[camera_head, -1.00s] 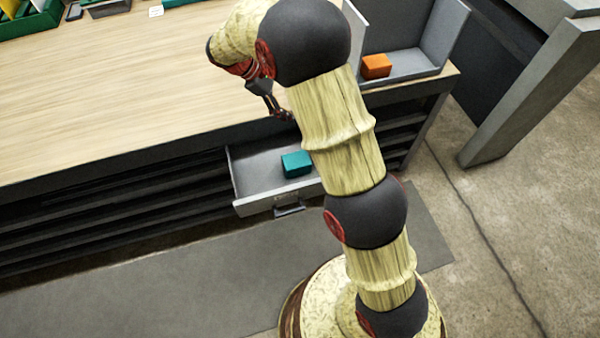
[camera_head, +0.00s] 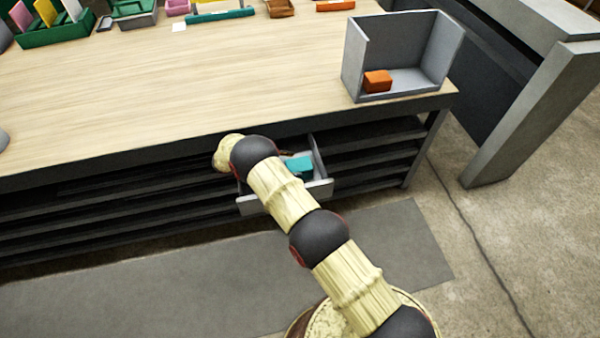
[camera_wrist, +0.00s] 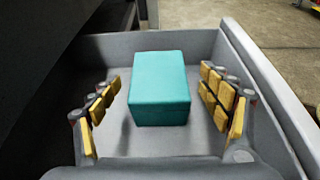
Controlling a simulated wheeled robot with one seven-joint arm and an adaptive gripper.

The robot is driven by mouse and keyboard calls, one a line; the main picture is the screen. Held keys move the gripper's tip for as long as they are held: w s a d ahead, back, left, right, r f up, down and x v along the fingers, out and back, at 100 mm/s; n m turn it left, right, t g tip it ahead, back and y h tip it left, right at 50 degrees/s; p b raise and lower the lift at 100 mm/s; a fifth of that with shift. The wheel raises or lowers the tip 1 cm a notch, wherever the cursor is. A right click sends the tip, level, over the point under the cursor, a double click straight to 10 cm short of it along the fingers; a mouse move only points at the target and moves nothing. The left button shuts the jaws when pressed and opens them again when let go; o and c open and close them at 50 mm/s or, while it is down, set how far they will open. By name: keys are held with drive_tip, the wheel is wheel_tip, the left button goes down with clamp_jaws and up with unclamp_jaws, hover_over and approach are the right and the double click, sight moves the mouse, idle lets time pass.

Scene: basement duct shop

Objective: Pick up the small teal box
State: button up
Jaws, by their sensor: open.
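The small teal box (camera_wrist: 160,88) lies in the open grey drawer (camera_wrist: 125,43), between the yellow-padded fingers of my gripper (camera_wrist: 165,105) in the wrist view. The fingers stand open on its left and right, with a gap on each side. In the head view the teal box (camera_head: 299,165) shows in the drawer (camera_head: 320,188) under the workbench, beside my arm. My arm hides the gripper and part of the drawer there.
An orange box (camera_head: 377,81) sits in a grey open-sided bin (camera_head: 405,95) at the right of the wooden workbench (camera_head: 200,75). Green trays (camera_head: 55,33) and small items line the back. Dark shelves (camera_head: 120,215) flank the drawer.

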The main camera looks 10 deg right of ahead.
sight(309, 166)
drive_tip(key=b+x, duration=0.2)
drive_tip(key=x, duration=0.5)
drive_tip(key=shift+w+d+f, duration=0.1)
drive_tip(key=shift+d+f, duration=0.15)
drive_tip(key=c, duration=0.4)
drive_tip(key=c, duration=0.9)
